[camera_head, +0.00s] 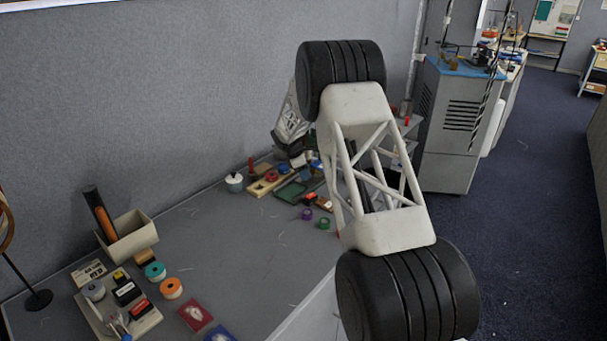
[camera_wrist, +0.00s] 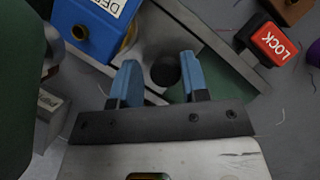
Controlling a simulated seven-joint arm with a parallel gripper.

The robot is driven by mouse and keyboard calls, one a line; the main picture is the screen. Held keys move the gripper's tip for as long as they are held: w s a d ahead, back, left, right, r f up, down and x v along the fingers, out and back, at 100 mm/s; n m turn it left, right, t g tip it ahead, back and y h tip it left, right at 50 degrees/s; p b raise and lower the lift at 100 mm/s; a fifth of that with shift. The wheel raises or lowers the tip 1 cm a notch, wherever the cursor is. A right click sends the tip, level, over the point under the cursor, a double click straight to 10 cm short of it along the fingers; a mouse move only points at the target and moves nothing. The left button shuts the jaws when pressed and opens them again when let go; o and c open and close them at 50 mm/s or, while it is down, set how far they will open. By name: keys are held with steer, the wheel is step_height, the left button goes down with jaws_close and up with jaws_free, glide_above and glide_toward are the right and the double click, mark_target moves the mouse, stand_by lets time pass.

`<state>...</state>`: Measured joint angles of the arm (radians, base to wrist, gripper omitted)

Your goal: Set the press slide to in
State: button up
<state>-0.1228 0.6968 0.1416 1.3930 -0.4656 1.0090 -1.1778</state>
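In the wrist view my gripper (camera_wrist: 162,82) is open, with its two blue fingertips apart. A dark round knob or hole (camera_wrist: 165,70) shows between and just beyond the fingertips, on a grey metal plate (camera_wrist: 205,50) with a long straight edge. I cannot tell whether this is the press slide, nor its setting. No contact between fingers and knob is visible. In the head view my arm hides most of this spot, and the gripper end is not clear there.
Near the gripper are a blue block with a partly cut-off label (camera_wrist: 95,22), a red LOCK block (camera_wrist: 272,42), a grey labelled box (camera_wrist: 50,105) and a large green shape (camera_wrist: 20,75). In the head view, purple (camera_head: 307,213) and green (camera_head: 324,223) rolls lie close by. The middle table (camera_head: 225,240) is clear.

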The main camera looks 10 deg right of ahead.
steer(key=o, duration=0.3)
steer(key=shift+r, duration=0.15)
steer(key=v, duration=0.7)
steer(key=shift+r, duration=0.25)
steer(key=shift+a, duration=0.15)
steer(key=shift+s+r, duration=0.1)
